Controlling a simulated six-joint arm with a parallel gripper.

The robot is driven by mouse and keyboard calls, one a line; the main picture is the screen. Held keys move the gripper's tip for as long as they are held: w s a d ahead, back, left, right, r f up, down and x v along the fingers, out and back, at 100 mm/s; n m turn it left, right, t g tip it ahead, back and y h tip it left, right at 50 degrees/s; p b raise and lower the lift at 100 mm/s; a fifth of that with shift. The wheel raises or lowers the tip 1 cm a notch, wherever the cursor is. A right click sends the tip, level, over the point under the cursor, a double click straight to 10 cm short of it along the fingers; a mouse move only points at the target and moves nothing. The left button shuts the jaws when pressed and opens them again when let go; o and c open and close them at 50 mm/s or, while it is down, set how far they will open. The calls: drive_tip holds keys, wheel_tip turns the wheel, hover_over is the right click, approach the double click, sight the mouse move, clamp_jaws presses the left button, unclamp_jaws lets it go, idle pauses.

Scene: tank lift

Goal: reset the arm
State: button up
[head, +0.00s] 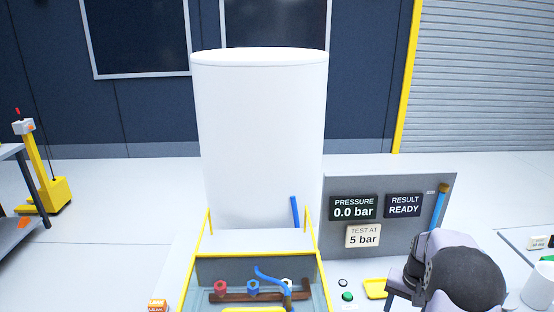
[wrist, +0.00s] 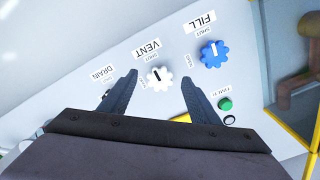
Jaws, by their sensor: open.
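My gripper (wrist: 160,80) is open, its two dark fingers spread apart over a pale panel in the wrist view. The white VENT knob (wrist: 160,77) shows between the fingertips, with nothing seen held. Whether the fingers touch the panel cannot be told. The blue FILL knob (wrist: 213,54) lies to the upper right. A DRAIN label (wrist: 102,73) is at the left, and no drain knob shows beside it. In the head view my arm is at the lower right, and its fingers are not clearly visible there.
A large white tank (head: 262,130) stands at the centre behind a yellow-railed frame (head: 207,235). A grey display board (head: 395,184) reads 0.0 bar and READY. A green button (head: 347,296) and a yellow tray (head: 375,288) lie left of my arm. A white mug (head: 538,287) is at the right.

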drive_tip(key=shift+n+g, duration=0.3)
drive_tip(key=shift+g, duration=0.1)
drive_tip(key=s+f, duration=0.1)
drive_tip(key=s+a, duration=0.1)
drive_tip(key=s+a+f, duration=0.1)
drive_tip(key=s, duration=0.1)
drive_tip(key=shift+f, duration=0.35)
drive_tip(key=s+a+r+n+g, duration=0.1)
drive_tip(key=s+a+r+n, duration=0.25)
drive_tip(key=s+a, duration=1.4)
drive_tip(key=r+n, duration=0.1)
drive_tip(key=w+a+r+n+t, duration=0.1)
drive_tip(key=r+n, duration=0.1)
drive_tip(key=shift+w+a+r+t, duration=0.25)
drive_tip(key=shift+a+r+t, duration=0.05)
drive_tip(key=shift+a+t, duration=0.1)
